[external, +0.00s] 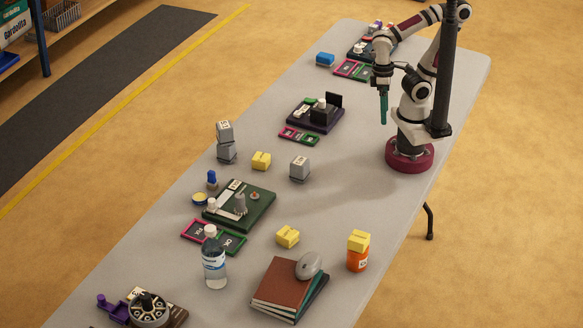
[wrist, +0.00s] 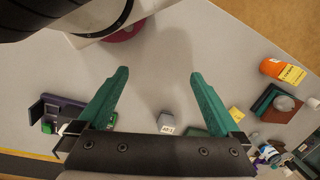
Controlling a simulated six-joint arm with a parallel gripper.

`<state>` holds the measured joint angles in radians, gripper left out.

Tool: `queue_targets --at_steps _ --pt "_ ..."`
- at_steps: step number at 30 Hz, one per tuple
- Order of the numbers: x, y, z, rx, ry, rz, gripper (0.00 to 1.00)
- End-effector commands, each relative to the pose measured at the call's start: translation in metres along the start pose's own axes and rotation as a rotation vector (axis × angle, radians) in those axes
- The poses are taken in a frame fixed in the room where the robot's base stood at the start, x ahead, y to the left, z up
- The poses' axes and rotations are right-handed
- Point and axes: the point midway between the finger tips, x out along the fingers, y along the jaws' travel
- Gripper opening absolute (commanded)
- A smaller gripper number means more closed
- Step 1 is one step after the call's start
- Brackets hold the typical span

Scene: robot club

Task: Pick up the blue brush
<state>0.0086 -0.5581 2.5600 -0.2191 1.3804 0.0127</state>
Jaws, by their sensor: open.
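A small upright blue item, which looks like the blue brush (external: 211,179), stands on the grey table beside a small yellow tin and the upper left edge of a green board. It is small in the external view, and I cannot make it out in the wrist view. My gripper (external: 384,121) hangs pointing down over the far part of the table, close to my base and well away from the brush. In the wrist view my gripper (wrist: 158,74) has its two teal fingers wide apart with nothing between them.
The green board (external: 255,207) lies beside the brush. Stacked grey cubes (external: 226,150), a yellow block (external: 261,161) and a single grey cube (external: 299,168) stand nearby. A water bottle (external: 214,262), books (external: 285,287) and an orange bottle (external: 357,259) are nearer. The right middle table is clear.

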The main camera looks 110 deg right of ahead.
Motion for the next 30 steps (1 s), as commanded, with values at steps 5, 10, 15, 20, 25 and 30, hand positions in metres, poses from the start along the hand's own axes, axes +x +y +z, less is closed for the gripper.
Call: queue_targets --at_steps 5,10,15,20,25,30 --pt "0.000 0.000 0.000 0.000 0.000 0.000 0.95" --pt "0.000 0.000 0.000 0.000 0.000 0.000 0.64" --pt "0.000 0.000 0.000 0.000 0.000 0.000 0.57" --pt "-0.001 0.001 -0.004 -0.023 0.001 0.019 0.57" --pt "-0.009 0.018 -0.089 -0.513 -0.009 0.394 0.57" --pt "0.007 -0.032 -0.248 -1.367 -0.115 0.984 0.57"
